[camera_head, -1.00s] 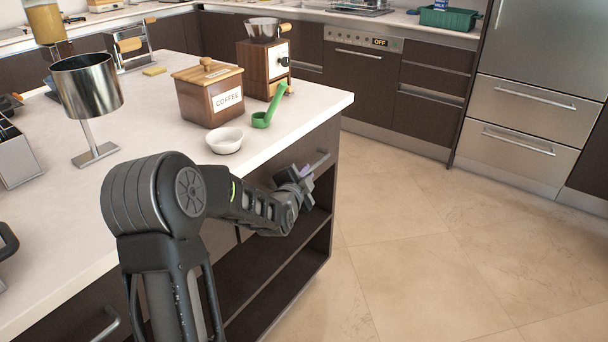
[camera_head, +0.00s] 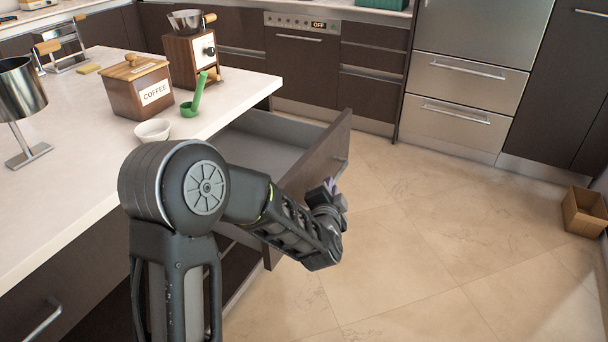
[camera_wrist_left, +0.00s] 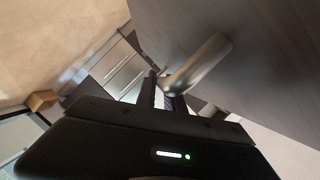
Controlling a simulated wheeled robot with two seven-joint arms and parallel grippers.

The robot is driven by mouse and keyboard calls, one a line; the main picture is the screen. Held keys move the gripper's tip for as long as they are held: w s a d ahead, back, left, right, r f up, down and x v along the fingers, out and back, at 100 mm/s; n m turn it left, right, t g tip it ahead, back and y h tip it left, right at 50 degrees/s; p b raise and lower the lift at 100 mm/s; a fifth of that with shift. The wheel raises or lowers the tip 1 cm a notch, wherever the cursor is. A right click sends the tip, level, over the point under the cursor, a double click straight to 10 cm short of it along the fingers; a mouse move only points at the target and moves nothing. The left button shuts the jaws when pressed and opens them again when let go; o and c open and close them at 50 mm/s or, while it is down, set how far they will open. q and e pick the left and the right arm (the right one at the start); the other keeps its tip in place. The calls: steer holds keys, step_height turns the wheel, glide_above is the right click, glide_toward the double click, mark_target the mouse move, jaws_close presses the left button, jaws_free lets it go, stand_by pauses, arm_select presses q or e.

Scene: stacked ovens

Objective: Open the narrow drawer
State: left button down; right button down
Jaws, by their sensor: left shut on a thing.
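The narrow drawer (camera_head: 325,160) under the white counter is pulled well out, and its grey inside (camera_head: 262,145) shows empty where visible. Its bar handle is on the dark front; in the left wrist view the handle (camera_wrist_left: 200,66) runs down to the fingers. My left gripper (camera_head: 333,188) is at the drawer's front, shut on the handle; my arm hides part of the drawer. The left gripper also shows in the left wrist view (camera_wrist_left: 162,97). My right gripper is not in view.
The counter (camera_head: 60,210) holds a coffee box (camera_head: 138,88), a grinder (camera_head: 192,60), a green scoop (camera_head: 193,105) and a white bowl (camera_head: 152,131). A cardboard box (camera_head: 584,211) sits on the floor at right. The floor (camera_head: 430,240) before the drawer is clear.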

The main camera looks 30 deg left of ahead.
arm_select(q)
steer(key=shift+d, duration=1.7)
steer(key=c, duration=1.5)
jaws_free()
steer(key=shift+o, duration=0.2)
steer(key=p+v, duration=0.1)
steer(key=v, duration=0.6)
steer(key=shift+s, duration=0.35)
steer(key=shift+d, duration=0.15)
